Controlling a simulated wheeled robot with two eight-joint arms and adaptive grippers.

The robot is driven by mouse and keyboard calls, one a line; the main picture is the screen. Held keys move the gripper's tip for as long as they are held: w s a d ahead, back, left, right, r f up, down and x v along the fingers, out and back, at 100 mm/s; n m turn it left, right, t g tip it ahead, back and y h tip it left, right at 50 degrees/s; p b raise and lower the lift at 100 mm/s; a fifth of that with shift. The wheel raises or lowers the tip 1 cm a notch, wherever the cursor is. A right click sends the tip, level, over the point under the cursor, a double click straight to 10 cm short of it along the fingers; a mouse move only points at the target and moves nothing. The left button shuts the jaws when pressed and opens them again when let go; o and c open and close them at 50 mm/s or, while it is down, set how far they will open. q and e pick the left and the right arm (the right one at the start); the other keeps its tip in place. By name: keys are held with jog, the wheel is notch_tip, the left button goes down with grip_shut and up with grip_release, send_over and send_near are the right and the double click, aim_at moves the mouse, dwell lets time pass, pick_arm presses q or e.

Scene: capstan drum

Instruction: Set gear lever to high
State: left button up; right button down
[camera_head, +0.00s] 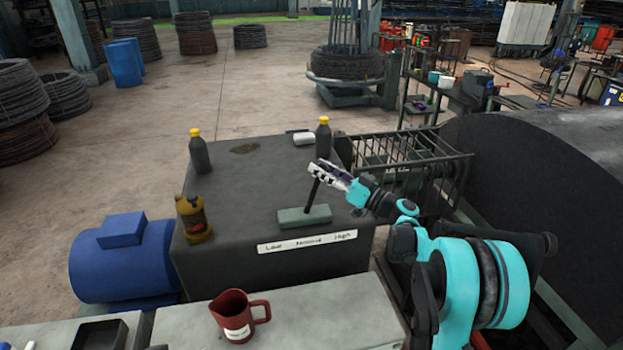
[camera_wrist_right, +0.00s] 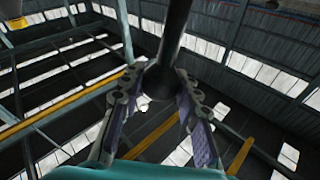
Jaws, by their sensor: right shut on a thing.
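The gear lever (camera_head: 312,194) is a dark rod rising from a grey-green base block (camera_head: 292,217) on top of the dark housing. It leans slightly to the right. A white label (camera_head: 290,244) on the front edge reads Low, Neutral, High from left to right; the rod's foot is roughly above Neutral. My right gripper (camera_head: 322,172) is shut on the lever's top end. In the right wrist view, its fingers (camera_wrist_right: 160,100) lie on both sides of the dark round knob (camera_wrist_right: 159,81), with the rod running upward. My left gripper is not in view.
On the housing (camera_head: 245,190) stand a yellow-brown jug (camera_head: 194,219) and two dark yellow-capped bottles (camera_head: 199,152) (camera_head: 323,136). A white item (camera_head: 303,138) lies at the back. A red pitcher (camera_head: 236,316) stands in front. A wire basket (camera_head: 425,170) is to the right.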

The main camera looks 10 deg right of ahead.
jog(key=shift+d+f+m+b, duration=0.2)
jog(key=shift+d+f+b, duration=0.1)
jog(key=shift+d, duration=0.15)
jog(key=shift+d+f+m+b, duration=0.15)
jog(key=shift+d+m+b, duration=0.1)
jog(key=shift+d, duration=0.2)
jog(key=shift+d+f+b, duration=0.25)
jog(key=shift+d+b, duration=0.1)
jog(key=shift+d, duration=0.25)
jog(key=c, duration=1.5)
grip_release()
jog(key=o, duration=0.5)
jog(key=shift+d, duration=0.1)
jog(key=shift+c, duration=0.2)
jog(key=shift+d, duration=0.15)
jog(key=shift+s, duration=0.1)
jog(key=v, duration=1.2)
jog(key=shift+f, duration=0.35)
